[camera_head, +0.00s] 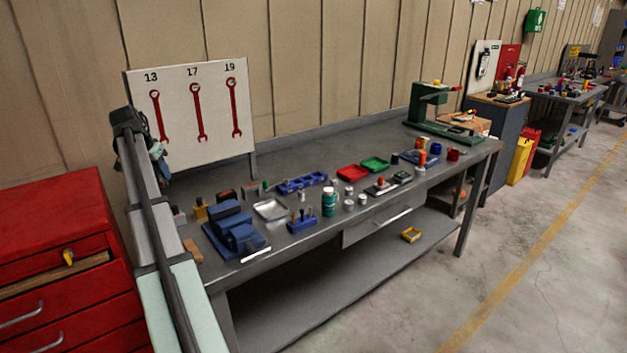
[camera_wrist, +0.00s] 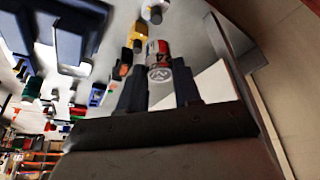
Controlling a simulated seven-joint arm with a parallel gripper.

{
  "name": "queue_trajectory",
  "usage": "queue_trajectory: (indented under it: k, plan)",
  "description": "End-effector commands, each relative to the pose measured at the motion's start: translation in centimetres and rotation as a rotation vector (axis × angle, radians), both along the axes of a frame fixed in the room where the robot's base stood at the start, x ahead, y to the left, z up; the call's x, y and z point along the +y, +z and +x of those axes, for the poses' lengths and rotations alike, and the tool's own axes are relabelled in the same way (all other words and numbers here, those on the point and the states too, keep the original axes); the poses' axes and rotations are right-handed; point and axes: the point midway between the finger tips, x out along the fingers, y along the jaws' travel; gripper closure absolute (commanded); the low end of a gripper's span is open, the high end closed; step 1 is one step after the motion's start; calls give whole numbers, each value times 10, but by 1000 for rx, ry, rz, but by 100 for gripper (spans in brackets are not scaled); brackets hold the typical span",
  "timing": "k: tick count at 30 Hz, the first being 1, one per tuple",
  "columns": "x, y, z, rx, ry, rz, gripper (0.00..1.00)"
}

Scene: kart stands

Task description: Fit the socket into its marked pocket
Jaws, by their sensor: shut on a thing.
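In the wrist view my gripper (camera_wrist: 158,82) has its two dark fingers on either side of a short, shiny metal cylinder with a reddish mark, which looks like the socket (camera_wrist: 157,68). Its round end faces the camera. In the head view my arm rises at the left and the gripper end is mostly hidden behind it, so the socket does not show there. A blue tray with several pockets (camera_head: 302,183) lies mid-bench. I cannot make out a marking that tells which pocket is the socket's.
A blue vise (camera_head: 236,226) stands at the bench's near left, with a metal tray (camera_head: 270,209) beside it. A blue block with upright tools (camera_head: 301,222), a green bottle (camera_head: 329,202) and red (camera_head: 352,172) and green (camera_head: 376,164) trays follow. A wrench board (camera_head: 190,115) stands behind.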

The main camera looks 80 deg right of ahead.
Motion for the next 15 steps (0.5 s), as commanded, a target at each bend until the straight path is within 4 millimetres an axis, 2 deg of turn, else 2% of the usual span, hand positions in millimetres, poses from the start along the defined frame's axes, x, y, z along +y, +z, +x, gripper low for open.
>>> queue_trajectory:
  k: [1, 3, 8, 15]
  plan:
    - [-24, 0, -9, 0, -28, 0, 100]
    - [-50, -1, -24, 1, -64, 0, 100]
    - [-109, -6, -62, 1, -147, 1, 100]
    - [-191, -14, -128, 1, -264, 1, 100]
